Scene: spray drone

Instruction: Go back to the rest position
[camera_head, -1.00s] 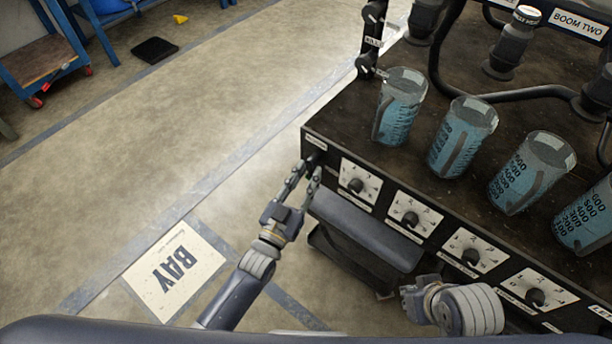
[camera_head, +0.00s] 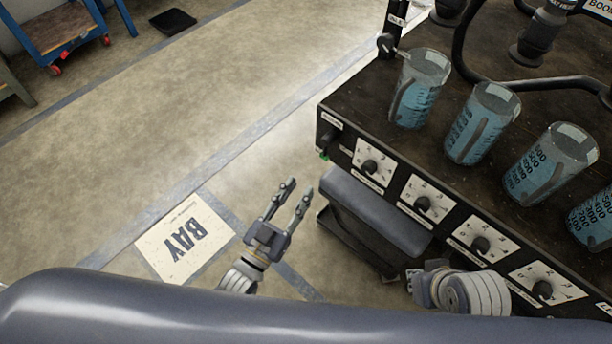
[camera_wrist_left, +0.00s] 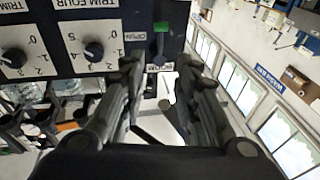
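My left gripper (camera_head: 298,188) hangs in the air over the floor, just left of the bench's front. Its two fingers are apart with nothing between them; they also show in the left wrist view (camera_wrist_left: 160,68). A small switch with a green part (camera_head: 325,154) is at the left end of the panel, apart from the fingers. In the left wrist view its green handle (camera_wrist_left: 161,27) shows beyond the fingertips. My right gripper (camera_head: 428,284) is low in front of the panel. Its fingers are too hidden to tell their state.
The dark bench (camera_head: 352,98) carries several jugs of blue liquid (camera_head: 418,90). Dial plates (camera_head: 423,203) line its front. A grey box-like ledge (camera_head: 375,215) juts out below them. The floor to the left is open, with a BAY sign (camera_head: 184,240) and a blue cart (camera_head: 62,28).

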